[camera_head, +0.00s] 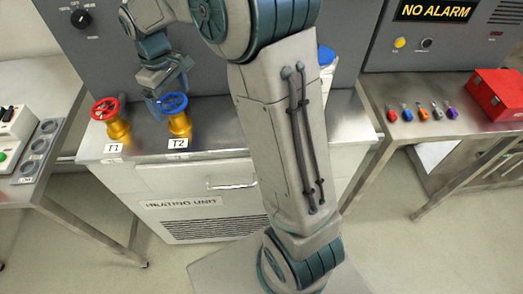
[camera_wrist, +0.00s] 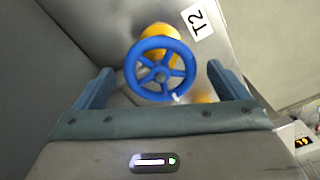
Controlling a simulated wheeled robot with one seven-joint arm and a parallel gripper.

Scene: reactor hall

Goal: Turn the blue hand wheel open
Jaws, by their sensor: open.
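The blue hand wheel (camera_head: 172,102) sits on a yellow valve body (camera_head: 180,125) behind the T2 label (camera_head: 178,143) on the heating unit. In the wrist view the blue wheel (camera_wrist: 160,69) shows its spokes and rim, with the T2 label (camera_wrist: 198,22) beyond it. My gripper (camera_head: 158,97) is at the wheel's back left in the head view. In the wrist view my gripper (camera_wrist: 160,88) is open, with one finger on each side of the wheel and gaps between. I cannot tell how deep the fingers reach relative to the rim.
A red hand wheel (camera_head: 105,108) on a yellow valve stands left of the blue one, behind the T1 label (camera_head: 113,148). The metal top of the heating unit (camera_head: 225,120) is clear to the right. A red box (camera_head: 496,92) and several small coloured items lie on the right table.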

